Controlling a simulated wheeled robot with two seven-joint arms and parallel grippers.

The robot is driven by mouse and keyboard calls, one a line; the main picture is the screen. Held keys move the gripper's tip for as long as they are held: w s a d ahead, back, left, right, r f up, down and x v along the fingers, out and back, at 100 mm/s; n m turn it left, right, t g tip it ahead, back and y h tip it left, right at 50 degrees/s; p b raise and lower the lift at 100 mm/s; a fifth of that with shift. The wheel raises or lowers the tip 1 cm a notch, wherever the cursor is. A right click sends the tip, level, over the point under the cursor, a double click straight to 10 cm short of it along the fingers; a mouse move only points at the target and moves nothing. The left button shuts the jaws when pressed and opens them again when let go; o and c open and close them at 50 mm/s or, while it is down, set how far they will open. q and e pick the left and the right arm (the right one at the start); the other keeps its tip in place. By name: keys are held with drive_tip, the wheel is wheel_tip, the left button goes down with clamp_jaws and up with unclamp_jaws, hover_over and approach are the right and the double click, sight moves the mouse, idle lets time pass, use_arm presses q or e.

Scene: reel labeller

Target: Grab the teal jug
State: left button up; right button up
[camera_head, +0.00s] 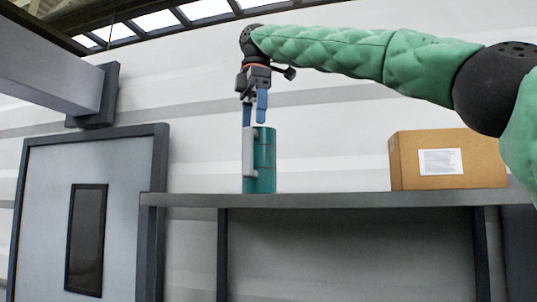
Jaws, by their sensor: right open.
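The teal jug (265,165) stands upright on the left part of a grey shelf (350,199). It is a cylinder with a pale grey handle (248,152) on its left side. My right gripper (254,115) hangs down from the right arm, with its two blue fingers pointing at the jug's top. The fingers are open, with the left one near the top of the handle and the right one near the jug's rim. I cannot tell whether they touch the jug. My left gripper is out of view.
A cardboard box (445,160) with a white label stands on the right part of the shelf. The shelf between jug and box is clear. A grey door (125,200) with a dark window is to the left. A grey beam (50,75) crosses the upper left.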

sight(257, 153)
drive_tip(key=shift+w+d+f, duration=0.1)
drive_tip(key=shift+d+f, duration=0.15)
drive_tip(key=shift+f, duration=0.4)
drive_tip(key=shift+w+d+f, duration=0.1)
drive_tip(key=shift+d+f, duration=0.15)
drive_tip(key=shift+f, duration=0.35)
drive_tip(key=shift+w+d+f+m, duration=0.15)
drive_tip(key=shift+f+m, duration=0.15)
drive_tip(key=shift+f, duration=0.95)
drive_tip(key=shift+w+a+f, duration=0.1)
drive_tip(key=shift+a+f, duration=0.1)
drive_tip(key=shift+f, duration=0.8)
drive_tip(key=shift+w+d+f, duration=0.1)
drive_tip(key=shift+d+f, duration=0.05)
drive_tip(key=shift+f, duration=0.5)
drive_tip(key=shift+s, duration=0.2)
drive_tip(key=shift+c, duration=0.2)
